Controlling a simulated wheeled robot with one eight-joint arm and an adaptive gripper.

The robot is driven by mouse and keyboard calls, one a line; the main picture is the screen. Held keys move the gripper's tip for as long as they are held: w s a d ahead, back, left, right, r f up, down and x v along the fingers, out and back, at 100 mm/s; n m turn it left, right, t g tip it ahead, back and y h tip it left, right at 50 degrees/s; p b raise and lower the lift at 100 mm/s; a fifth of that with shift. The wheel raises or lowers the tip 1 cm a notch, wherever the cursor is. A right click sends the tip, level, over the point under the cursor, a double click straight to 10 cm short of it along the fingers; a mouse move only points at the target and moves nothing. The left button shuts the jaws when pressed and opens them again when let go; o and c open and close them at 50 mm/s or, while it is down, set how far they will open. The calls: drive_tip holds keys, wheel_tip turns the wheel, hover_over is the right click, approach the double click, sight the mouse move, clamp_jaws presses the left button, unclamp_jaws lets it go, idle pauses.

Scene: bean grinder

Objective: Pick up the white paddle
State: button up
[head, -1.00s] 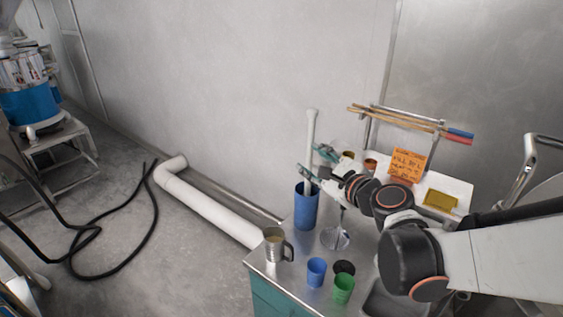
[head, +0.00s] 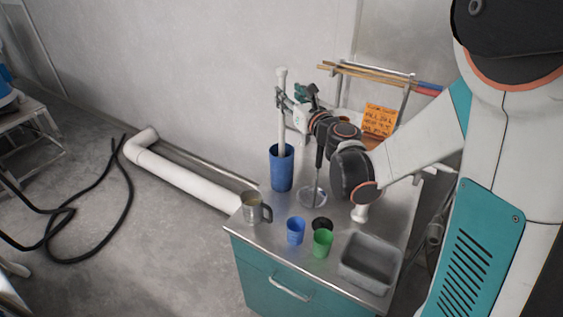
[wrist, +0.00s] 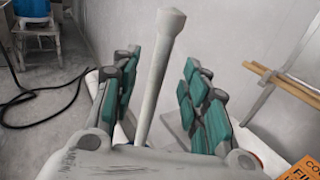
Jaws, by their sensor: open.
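The white paddle (head: 282,120) stands nearly upright in a tall blue container (head: 281,172) on the metal table. Its upper end, with a wider tip, sticks well above the rim; its lower part is hidden inside the container. My gripper (head: 288,97) is open at the upper part of the shaft, well above the rim. In the wrist view the paddle (wrist: 160,75) runs between the teal-padded fingers of my gripper (wrist: 163,95), with gaps visible on both sides.
A metal mug (head: 252,209), a blue cup (head: 295,231), a green cup (head: 322,243) and a grey bin (head: 371,262) stand on the table (head: 262,233). A rack with wooden-handled rods (head: 375,72) and an orange sign (head: 379,119) are behind. The wall is close behind the container.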

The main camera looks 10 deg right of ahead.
drive_tip(key=w+a+b, duration=0.1)
drive_tip(key=w, duration=0.5)
drive_tip(key=shift+f+b, duration=0.2)
drive_tip(key=shift+b, duration=0.1)
drive_tip(key=shift+s, duration=0.1)
clamp_jaws()
